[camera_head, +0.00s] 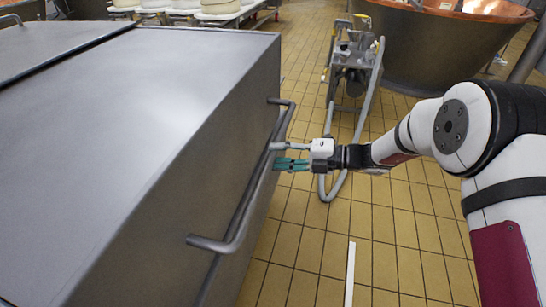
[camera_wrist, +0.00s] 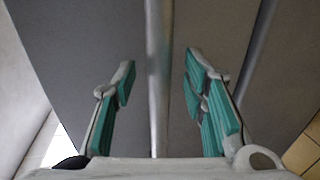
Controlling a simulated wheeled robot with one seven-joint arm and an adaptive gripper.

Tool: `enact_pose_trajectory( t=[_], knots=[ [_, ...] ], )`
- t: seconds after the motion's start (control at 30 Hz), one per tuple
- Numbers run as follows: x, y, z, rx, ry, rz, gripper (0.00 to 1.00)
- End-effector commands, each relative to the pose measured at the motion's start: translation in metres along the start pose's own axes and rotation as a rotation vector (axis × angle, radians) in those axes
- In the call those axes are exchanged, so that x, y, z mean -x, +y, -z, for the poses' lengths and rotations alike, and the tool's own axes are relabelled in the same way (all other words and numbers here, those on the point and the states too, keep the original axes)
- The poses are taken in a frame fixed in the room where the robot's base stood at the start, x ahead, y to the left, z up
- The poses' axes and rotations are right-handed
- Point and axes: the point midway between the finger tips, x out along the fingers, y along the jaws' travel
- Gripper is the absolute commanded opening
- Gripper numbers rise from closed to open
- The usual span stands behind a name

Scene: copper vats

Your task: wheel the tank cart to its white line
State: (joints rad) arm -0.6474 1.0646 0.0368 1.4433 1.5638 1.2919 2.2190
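The tank cart (camera_head: 150,130) is a large grey metal box filling the left of the head view. A bar handle (camera_head: 246,205) runs along its right side, and it also shows in the wrist view (camera_wrist: 158,110). My gripper (camera_head: 281,156) reaches the handle from the right. In the wrist view its teal-padded fingers (camera_wrist: 160,75) are apart, one on each side of the bar, with gaps to it. A white line (camera_head: 350,275) lies on the floor right of the cart. The cart's wheels are hidden.
A pump on a frame with a hose (camera_head: 355,75) stands behind my gripper. A copper vat (camera_head: 440,45) is at the back right. A rack with white round items (camera_head: 220,12) is at the back. Yellow tile floor (camera_head: 400,240) is clear around the white line.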

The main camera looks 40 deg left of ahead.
Motion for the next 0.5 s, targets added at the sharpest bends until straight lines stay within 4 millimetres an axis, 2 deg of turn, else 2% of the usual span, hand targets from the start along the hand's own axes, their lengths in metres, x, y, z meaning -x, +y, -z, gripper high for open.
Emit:
enact_pose_trajectory(
  t=[0.1, 0.2, 0.5],
  knots=[
    [-0.015, -0.001, 0.000, 0.000, 0.001, 0.001, 0.40],
    [-0.021, -0.001, 0.000, 0.000, 0.000, 0.001, 0.40],
    [-0.024, 0.000, 0.000, 0.000, 0.000, 0.001, 0.40]
  ],
)
